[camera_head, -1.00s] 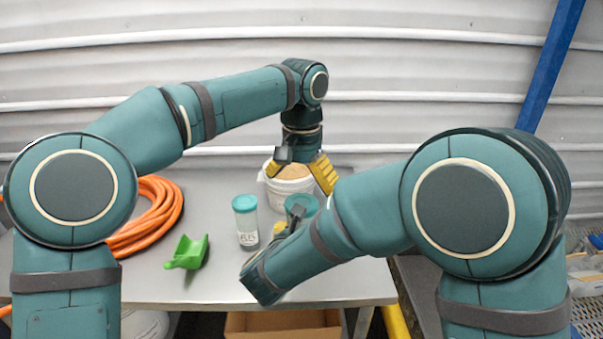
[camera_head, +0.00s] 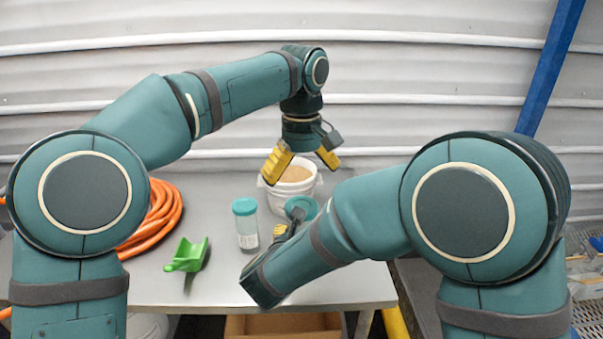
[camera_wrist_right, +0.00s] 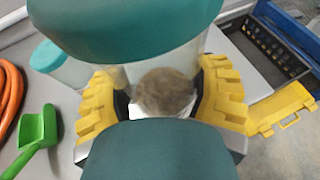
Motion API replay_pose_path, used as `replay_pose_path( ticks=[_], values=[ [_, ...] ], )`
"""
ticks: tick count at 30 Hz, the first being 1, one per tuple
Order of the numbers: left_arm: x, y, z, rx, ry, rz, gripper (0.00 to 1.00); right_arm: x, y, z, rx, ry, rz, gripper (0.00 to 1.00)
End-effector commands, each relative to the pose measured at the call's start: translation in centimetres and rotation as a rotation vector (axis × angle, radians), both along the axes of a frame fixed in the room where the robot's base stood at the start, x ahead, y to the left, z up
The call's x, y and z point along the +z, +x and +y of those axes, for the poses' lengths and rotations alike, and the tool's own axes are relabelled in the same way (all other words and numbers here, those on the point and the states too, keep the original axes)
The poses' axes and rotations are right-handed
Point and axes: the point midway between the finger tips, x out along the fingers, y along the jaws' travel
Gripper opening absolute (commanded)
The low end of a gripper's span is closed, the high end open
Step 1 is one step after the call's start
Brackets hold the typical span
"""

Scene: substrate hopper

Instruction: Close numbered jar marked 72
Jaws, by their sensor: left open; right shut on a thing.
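A clear jar (camera_wrist_right: 193,55) with a teal lid (camera_wrist_right: 130,25) and brown contents is between the yellow fingers of my right gripper (camera_wrist_right: 165,92), which is shut on it. In the head view its teal lid (camera_head: 301,207) shows beside my right forearm, which hides most of the jar. Its number is not visible, and I cannot tell whether the lid is fully seated. My left gripper (camera_head: 303,160) is open and empty, pointing down above a white bucket (camera_head: 291,200) of brown material, behind the held jar. Another teal-lidded jar (camera_head: 246,225) stands to the left, its label unreadable.
A green scoop (camera_head: 187,255) lies on the grey table (camera_head: 215,285), left of the standing jar. An orange hose coil (camera_head: 155,215) lies further left. A cardboard box (camera_head: 283,326) is below the front edge. The front of the table is clear.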

Motion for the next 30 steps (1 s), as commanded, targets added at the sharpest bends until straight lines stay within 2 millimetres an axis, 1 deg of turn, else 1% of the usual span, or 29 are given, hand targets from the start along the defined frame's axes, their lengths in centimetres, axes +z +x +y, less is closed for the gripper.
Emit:
replay_pose_path(
  ticks=[5, 8, 15, 19, 24, 30],
  values=[
    [-0.8, 0.0, 0.0, -0.001, 0.001, 0.0, 1.0, 0.1, 0.0, 0.0, 0.0, 0.0, -0.002, 0.0],
    [-2.0, 0.0, 0.1, -0.002, 0.001, 0.002, 1.0, 0.1, 0.0, 0.0, 0.0, 0.0, -0.002, 0.0],
    [-5.6, -0.1, 0.1, -0.003, 0.001, 0.003, 1.0, 0.1, 0.0, 0.0, 0.0, 0.0, -0.002, 0.0],
    [-7.0, -0.1, 0.1, -0.002, 0.001, 0.002, 1.0, 0.1, 0.0, 0.0, 0.0, 0.0, -0.002, 0.0],
    [-7.9, -0.1, 0.0, -0.002, 0.0, 0.001, 1.0, 0.1, 0.0, 0.0, 0.0, 0.0, -0.002, 0.0],
    [-8.0, -0.1, 0.0, -0.002, 0.0, 0.0, 1.0, 0.1, 0.0, 0.0, 0.0, 0.0, -0.002, 0.0]
  ],
)
